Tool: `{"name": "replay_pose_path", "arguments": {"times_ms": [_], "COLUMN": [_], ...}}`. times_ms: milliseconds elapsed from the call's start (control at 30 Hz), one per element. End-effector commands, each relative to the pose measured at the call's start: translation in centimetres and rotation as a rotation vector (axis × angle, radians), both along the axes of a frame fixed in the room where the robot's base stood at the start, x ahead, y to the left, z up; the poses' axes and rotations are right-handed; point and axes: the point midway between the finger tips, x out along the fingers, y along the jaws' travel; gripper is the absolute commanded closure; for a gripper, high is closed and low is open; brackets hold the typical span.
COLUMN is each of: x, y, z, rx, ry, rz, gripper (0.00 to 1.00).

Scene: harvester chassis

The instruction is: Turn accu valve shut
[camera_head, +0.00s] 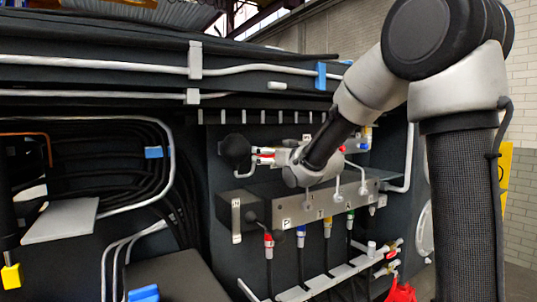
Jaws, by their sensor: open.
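The accumulator, a black ball (236,150), sits on the manifold panel at the picture's middle. Small red and silver parts, likely the accu valve (266,152), show just right of it. I cannot read the valve handle's angle. My arm comes in from the right and reaches down left across the panel. My gripper (261,158) is at these red parts, small and partly hidden by my wrist. It is open, and I cannot tell whether it touches the valve.
Below is a grey manifold block (290,205) with labelled ports and coloured hose fittings. A red part (402,291) and a pipe rail (340,272) lie at lower right. Black hoses (120,160) and a grey plate (62,221) fill the left. Pipes (120,65) run above.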

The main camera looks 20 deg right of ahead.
Motion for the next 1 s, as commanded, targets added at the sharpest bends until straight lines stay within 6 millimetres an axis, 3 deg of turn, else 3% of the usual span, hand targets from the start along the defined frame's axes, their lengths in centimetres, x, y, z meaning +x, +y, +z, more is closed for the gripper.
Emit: {"name": "replay_pose_path", "arguments": {"times_ms": [133, 400, 767, 1000], "x": [1.15, 1.34, 1.32, 1.30], "y": [0.36, 0.41, 0.40, 0.94], "z": [-0.06, -0.07, -0.06, 0.15], "rx": [-0.001, -0.002, -0.002, 0.021], "ry": [0.001, 0.002, 0.002, 0.008], "rz": [0.000, -0.001, -0.001, 0.000], "gripper": [0.00, 0.00, 0.63, 0.63]}}
